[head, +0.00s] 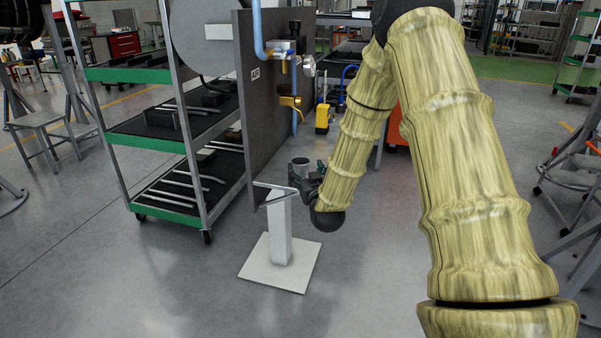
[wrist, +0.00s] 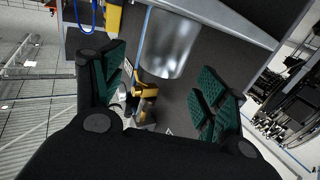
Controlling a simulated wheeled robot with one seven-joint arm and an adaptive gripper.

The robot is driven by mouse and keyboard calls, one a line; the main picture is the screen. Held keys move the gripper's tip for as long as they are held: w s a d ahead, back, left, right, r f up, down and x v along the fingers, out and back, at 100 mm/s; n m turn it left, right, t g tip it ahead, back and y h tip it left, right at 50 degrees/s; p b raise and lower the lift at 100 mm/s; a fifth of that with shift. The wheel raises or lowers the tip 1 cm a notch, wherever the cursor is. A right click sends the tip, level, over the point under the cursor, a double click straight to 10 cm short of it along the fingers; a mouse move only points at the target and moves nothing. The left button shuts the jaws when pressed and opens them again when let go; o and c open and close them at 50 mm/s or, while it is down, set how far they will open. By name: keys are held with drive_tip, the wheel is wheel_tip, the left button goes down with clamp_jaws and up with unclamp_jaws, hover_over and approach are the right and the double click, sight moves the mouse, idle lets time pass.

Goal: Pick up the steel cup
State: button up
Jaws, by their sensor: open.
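In the wrist view the shiny cup (wrist: 170,45) is ahead of my gripper (wrist: 161,72), between the lines of the two fingers. Its upper end in that picture meets a grey edge. My gripper (head: 308,178) is open, with green-padded fingers spread wide. It is close to the cup in the head view, but I cannot tell whether it touches. My arm hides part of the surroundings.
A dark upright panel (head: 262,100) with a blue hose and brass fittings stands behind and left of the stand. A green-edged shelf cart (head: 168,143) is at left. A wheeled frame (head: 580,170) stands at right. The floor in front is clear.

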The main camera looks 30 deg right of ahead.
sight(303, 167)
drive_tip(key=shift+p+x, duration=0.35)
drive_tip(key=shift+x, duration=2.3)
drive_tip(key=shift+a, duration=0.15)
drive_tip(key=c, duration=1.1)
